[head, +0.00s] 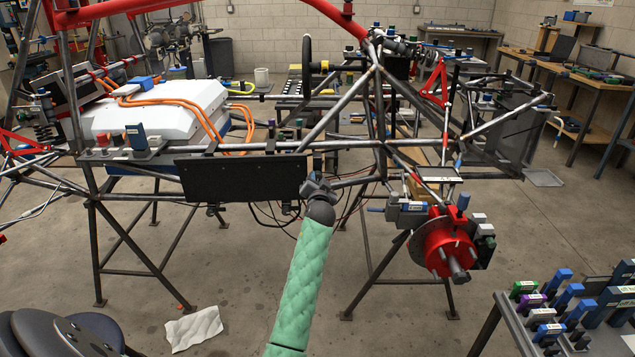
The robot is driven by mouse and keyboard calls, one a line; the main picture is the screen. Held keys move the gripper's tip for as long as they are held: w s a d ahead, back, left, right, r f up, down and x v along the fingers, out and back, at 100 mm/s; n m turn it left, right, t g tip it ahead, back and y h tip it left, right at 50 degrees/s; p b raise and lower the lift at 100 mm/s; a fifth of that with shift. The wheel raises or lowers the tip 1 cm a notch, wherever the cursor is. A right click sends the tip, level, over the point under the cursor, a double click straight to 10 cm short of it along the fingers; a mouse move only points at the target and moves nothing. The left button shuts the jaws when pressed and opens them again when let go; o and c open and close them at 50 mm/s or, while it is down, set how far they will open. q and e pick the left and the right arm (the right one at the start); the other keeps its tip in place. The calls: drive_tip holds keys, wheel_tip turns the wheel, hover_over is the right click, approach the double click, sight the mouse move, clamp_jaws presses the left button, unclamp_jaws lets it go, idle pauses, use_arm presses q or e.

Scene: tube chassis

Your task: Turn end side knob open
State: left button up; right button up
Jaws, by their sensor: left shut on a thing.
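The tube chassis (425,171) stands on dark trestle legs across the middle of the head view. My left gripper (318,183) reaches up from the bottom centre on a green-sleeved arm. It is at the lower side tube, just past the right end of a black panel (240,177). Its jaws are shut on a small part there, apparently the end side knob, which the fingers hide. I cannot tell how far the knob is turned. My right gripper is not in view.
A red hub with a brake disc (446,247) sticks out at the right. A bench with several coloured clamps (555,310) stands at the lower right. A white cloth (194,329) lies on the floor. A white box with orange cables (155,108) sits in the chassis.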

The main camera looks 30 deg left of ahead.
use_arm(q)
drive_tip(key=shift+f, duration=0.15)
drive_tip(key=o, duration=1)
drive_tip(key=shift+c, duration=0.2)
drive_tip(key=v, duration=0.7)
drive_tip(key=shift+s+d, duration=0.25)
drive_tip(key=shift+s, duration=0.05)
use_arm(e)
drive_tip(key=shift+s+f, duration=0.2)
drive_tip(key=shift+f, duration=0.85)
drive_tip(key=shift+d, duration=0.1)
